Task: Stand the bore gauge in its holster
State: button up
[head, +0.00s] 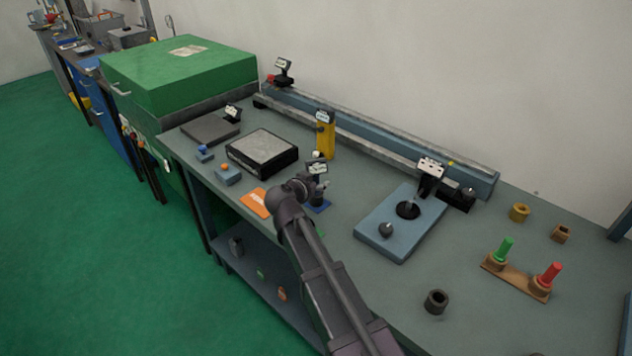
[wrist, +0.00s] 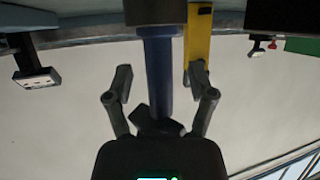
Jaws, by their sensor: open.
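The bore gauge stands upright on the bench in the head view, its small white-faced display (head: 317,168) on top. In the wrist view its blue shaft (wrist: 158,65) runs between my fingers, and its dark head (wrist: 158,123) lies close to my palm. The shaft's far end meets a dark round piece (wrist: 155,12), which looks like the holster; how deep it sits is hidden. A blue base plate (head: 320,206) shows below the gauge in the head view. My gripper (wrist: 160,75) is open, with a finger on each side of the shaft, apart from it.
A yellow block (head: 325,138) stands close behind the gauge and shows behind one finger in the wrist view (wrist: 198,45). An orange card (head: 256,203) lies to the left. A blue plate fixture (head: 385,243) lies to the right. A long rail (head: 370,128) runs behind.

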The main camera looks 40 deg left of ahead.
aim_at(311, 171)
grip_shut()
jog(key=shift+r, duration=0.2)
notch_tip(311, 171, up, 2)
jog(key=shift+r+p, duration=0.1)
jog(key=shift+p, duration=1.1)
jog(key=shift+r+p, duration=0.75)
jog(key=shift+p, duration=0.1)
jog(key=s+d, duration=1)
jog(key=d, duration=0.2)
jog(key=shift+s+r+p, duration=0.25)
jog(key=shift+r+p, duration=0.2)
jog(key=c, duration=0.7)
grip_release()
grip_shut()
